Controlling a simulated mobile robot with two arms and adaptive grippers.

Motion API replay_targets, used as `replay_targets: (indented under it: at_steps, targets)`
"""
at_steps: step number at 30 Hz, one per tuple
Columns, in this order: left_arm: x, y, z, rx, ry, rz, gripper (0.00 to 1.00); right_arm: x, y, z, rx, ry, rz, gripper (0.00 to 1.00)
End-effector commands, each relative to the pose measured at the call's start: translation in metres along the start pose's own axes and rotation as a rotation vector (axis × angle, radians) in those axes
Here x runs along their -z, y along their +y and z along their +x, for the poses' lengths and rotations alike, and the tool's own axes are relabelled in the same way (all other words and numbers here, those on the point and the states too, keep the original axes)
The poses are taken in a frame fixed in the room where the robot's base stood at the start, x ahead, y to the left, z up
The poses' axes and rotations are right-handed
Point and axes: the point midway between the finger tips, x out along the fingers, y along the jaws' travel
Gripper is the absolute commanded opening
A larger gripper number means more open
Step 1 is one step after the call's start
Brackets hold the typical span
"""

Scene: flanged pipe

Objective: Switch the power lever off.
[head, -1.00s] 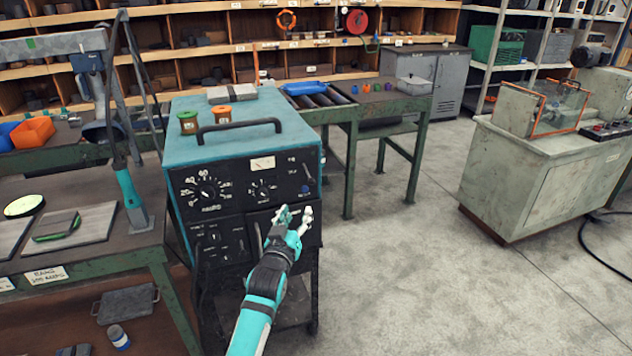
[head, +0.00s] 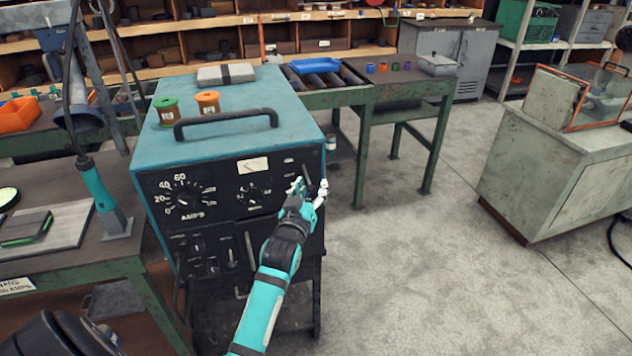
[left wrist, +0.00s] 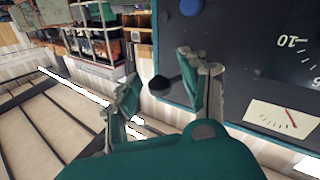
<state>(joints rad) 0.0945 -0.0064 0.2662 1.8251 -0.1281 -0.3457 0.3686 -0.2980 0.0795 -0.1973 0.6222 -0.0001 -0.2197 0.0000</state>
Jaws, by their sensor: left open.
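The teal welding machine (head: 229,123) stands in the middle of the head view, its black front panel facing me. In the left wrist view, a short black lever with a round knob (left wrist: 160,83) sticks out near the panel's edge; I take it for the power lever. My left gripper (head: 311,186) is open at the panel's upper right. In the left wrist view, its fingers (left wrist: 158,72) stand on either side of the knob, with no clear contact. The lever's up or down position cannot be told. In the head view the gripper appears to hide it. My right gripper is not in view.
A blue knob (left wrist: 190,6) and a white meter (left wrist: 280,118) lie close to the lever. A handle (head: 226,122) and two spools (head: 187,106) are on the machine's top. A green roller table (head: 385,95) stands behind.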

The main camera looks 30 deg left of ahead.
Motion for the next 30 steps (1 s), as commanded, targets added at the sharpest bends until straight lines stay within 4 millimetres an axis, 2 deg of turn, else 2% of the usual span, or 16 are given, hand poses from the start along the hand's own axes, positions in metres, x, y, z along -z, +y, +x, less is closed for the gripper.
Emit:
replay_targets:
  at_steps: [8,19,28,30]
  targets:
    - [0.0001,0.0000,-0.0003,0.000,0.000,0.000,0.44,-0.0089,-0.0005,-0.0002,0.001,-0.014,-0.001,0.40]
    - [0.0002,0.0008,-0.0002,-0.001,0.001,-0.001,0.00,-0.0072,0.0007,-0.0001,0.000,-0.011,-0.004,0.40]
    - [-0.0001,0.0019,-0.0001,-0.004,0.002,-0.001,0.00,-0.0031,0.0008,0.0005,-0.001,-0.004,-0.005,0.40]
    - [-0.0035,0.0009,0.0003,-0.007,0.012,0.006,0.00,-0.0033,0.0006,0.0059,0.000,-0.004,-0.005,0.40]
